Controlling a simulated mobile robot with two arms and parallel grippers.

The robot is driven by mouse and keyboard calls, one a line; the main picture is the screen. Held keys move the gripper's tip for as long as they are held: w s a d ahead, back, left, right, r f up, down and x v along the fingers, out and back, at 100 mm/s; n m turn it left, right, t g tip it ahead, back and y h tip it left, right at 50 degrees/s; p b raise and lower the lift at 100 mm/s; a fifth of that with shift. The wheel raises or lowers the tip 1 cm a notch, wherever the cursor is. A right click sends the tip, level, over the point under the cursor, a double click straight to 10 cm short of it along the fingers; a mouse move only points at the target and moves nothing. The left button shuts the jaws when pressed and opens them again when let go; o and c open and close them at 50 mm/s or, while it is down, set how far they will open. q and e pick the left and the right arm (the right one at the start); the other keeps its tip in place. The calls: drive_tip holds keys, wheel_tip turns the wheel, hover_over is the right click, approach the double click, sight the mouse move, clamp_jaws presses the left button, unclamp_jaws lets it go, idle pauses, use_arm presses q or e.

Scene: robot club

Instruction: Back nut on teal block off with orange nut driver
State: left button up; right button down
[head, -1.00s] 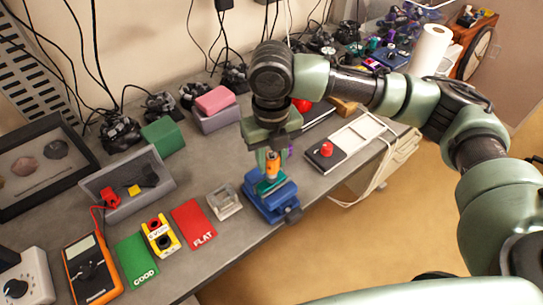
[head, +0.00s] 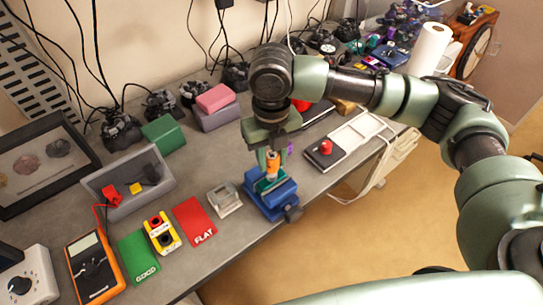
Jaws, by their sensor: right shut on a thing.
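A teal block (head: 268,184) sits in a blue vise (head: 272,202) near the front edge of the bench. My right gripper (head: 272,160) comes down from above and is shut on the orange nut driver (head: 273,163). The driver stands upright over the teal block, its lower end at or very near the block's top. The nut is too small or hidden to make out. I cannot tell whether the driver's tip touches it. My left gripper is not in view.
Left of the vise are a small clear box (head: 224,199), a red FLAT card (head: 195,221), a yellow button box (head: 161,233), a green GOOD card (head: 138,257) and an orange multimeter (head: 95,268). A grey bin (head: 128,182) stands behind.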

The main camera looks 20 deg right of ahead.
drive_tip(key=shift+p, duration=0.35)
drive_tip(key=c, duration=1)
unclamp_jaws()
drive_tip(key=shift+f, duration=0.1)
